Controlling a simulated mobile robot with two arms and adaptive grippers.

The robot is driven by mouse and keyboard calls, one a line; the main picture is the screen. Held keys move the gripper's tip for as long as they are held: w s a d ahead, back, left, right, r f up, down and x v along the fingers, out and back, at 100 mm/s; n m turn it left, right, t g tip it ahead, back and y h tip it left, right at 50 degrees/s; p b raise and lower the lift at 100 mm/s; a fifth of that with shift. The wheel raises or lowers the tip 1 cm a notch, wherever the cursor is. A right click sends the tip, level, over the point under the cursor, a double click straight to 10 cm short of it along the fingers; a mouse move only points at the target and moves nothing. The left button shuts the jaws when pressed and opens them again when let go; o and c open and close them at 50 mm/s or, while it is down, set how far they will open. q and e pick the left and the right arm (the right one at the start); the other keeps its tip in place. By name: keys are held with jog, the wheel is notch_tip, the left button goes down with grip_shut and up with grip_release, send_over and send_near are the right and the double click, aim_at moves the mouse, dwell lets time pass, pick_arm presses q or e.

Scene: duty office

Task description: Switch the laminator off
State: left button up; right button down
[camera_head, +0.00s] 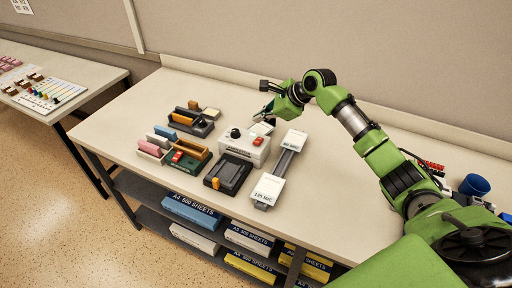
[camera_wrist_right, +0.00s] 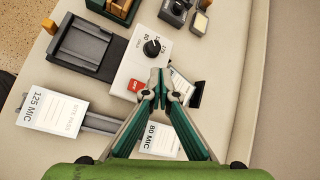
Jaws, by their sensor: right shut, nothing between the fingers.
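The laminator (camera_head: 236,149) is a white box near the middle of the table, with a black knob (camera_head: 235,133) and a red switch (camera_head: 258,141) on top. In the right wrist view the laminator (camera_wrist_right: 123,68) also shows its knob (camera_wrist_right: 152,47) and red switch (camera_wrist_right: 135,86). My right gripper (camera_head: 264,114) is shut and empty, above the back of the laminator. In the right wrist view its fingertips (camera_wrist_right: 160,78) appear just beside the red switch. I cannot tell whether they touch anything. The switch's on or off position is too small to read. My left gripper is out of view.
A black tray (camera_head: 228,175) stands in front. Coloured holders (camera_head: 187,160) sit left. The table's front left is clear.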

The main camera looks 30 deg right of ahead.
jog(key=b, duration=0.5)
send_over(258, 142)
jog(key=f, duration=0.4)
jog(key=shift+w+d+f, duration=0.1)
jog(key=shift+d+f, duration=0.1)
jog(key=shift+a+f+p, duration=0.1)
jog(key=shift+f+p, duration=0.1)
jog(key=shift+p, duration=0.3)
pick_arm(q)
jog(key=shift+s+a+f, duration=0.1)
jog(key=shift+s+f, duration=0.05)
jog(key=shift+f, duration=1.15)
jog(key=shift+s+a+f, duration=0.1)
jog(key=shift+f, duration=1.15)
pick_arm(e)
jog(key=shift+s+a+f, duration=0.1)
jog(key=shift+s+f, duration=0.1)
jog(key=shift+f, duration=0.55)
jog(key=shift+f+p, duration=0.25)
jog(key=shift+p, duration=0.3)
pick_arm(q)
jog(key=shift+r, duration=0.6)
pick_arm(e)
jog(key=shift+f, duration=0.15)
